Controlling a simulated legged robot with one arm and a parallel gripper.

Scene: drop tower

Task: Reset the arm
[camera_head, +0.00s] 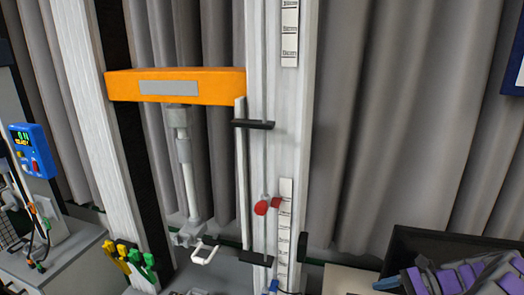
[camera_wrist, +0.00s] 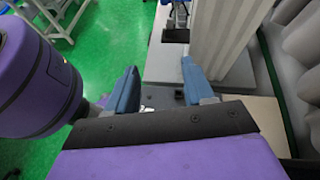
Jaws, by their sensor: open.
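My gripper (camera_wrist: 158,88) shows in the wrist view with its two blue-grey fingers spread apart. Nothing is held between them. In the wrist view, a pale column (camera_wrist: 222,35) stands just beyond and beside the right finger.
A red knob (camera_head: 262,208) sits low on the column beside a paper scale (camera_head: 285,225). Green and yellow clips (camera_head: 130,258) are at the lower left. A blue meter (camera_head: 33,150) stands at far left. Grey curtains (camera_head: 400,110) hang behind. Green floor (camera_wrist: 110,50) shows in the wrist view.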

